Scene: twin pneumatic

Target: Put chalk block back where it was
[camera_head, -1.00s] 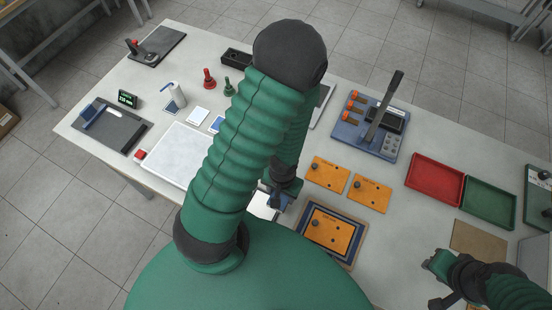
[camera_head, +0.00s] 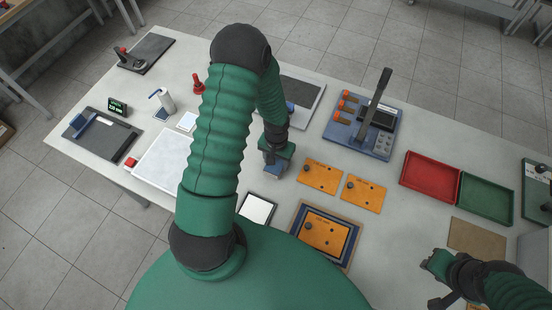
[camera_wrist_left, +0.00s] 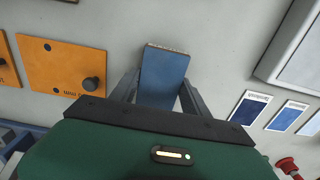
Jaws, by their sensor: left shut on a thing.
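A blue block with a thin tan edge (camera_wrist_left: 163,75), which I take for the chalk block, is held between the fingers of my left gripper (camera_wrist_left: 158,95) in the left wrist view. In the head view, my left gripper (camera_head: 275,168) is shut on it over the table's middle, left of two orange plates; the block shows only as a small blue patch. How high it is above the table is hard to tell. My right gripper (camera_head: 437,265) is at the lower right, and its finger opening is unclear.
Orange plates (camera_head: 322,176) lie to the right of the left gripper. A dark-framed white panel (camera_head: 257,209) and a framed orange plate (camera_head: 325,232) are nearer. A grey tray (camera_head: 305,92) and a blue lever fixture (camera_head: 355,133) stand beyond. Red (camera_head: 428,175) and green trays (camera_head: 487,195) are farther right.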

